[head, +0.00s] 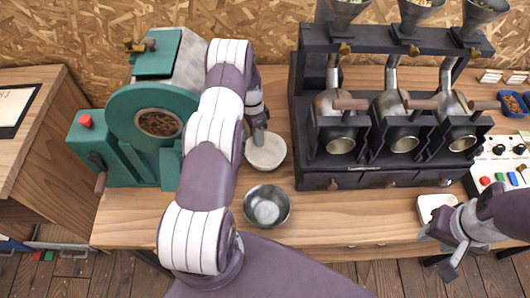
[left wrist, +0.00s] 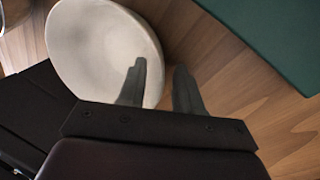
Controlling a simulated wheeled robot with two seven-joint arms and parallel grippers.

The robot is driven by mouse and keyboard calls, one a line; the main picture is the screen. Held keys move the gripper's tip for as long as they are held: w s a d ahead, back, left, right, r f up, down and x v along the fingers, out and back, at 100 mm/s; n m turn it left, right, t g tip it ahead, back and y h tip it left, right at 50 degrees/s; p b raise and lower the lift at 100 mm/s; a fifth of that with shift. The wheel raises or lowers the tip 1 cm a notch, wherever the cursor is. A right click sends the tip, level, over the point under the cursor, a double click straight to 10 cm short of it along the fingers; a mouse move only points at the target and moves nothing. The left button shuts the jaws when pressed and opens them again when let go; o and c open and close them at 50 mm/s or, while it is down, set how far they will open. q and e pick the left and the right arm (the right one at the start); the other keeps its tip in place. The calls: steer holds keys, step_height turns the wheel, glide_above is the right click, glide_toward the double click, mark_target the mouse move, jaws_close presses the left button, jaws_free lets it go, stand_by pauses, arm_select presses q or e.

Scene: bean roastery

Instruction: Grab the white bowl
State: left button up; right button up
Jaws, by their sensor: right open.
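The white bowl (head: 266,153) stands on the wooden table, right of the green roaster. It also shows in the left wrist view (left wrist: 95,45), large and pale, its near part hidden behind my gripper. My left gripper (head: 259,130) is at the bowl's far rim, pointing down. In the left wrist view its two fingers (left wrist: 158,88) are apart, one over the bowl and one outside it over the wood, with the rim between them. I cannot tell whether either finger touches the rim. My right gripper (head: 436,255) is open and empty by the table's front right edge.
A metal bowl (head: 267,206) stands just in front of the white bowl. The green roaster (head: 130,135) is at left, and a black rack (head: 350,178) with several metal drums is at right. A small white square dish (head: 436,203) lies near my right gripper.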

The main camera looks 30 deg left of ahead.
arm_select(q)
steer(key=shift+w, duration=0.1)
jaws_close()
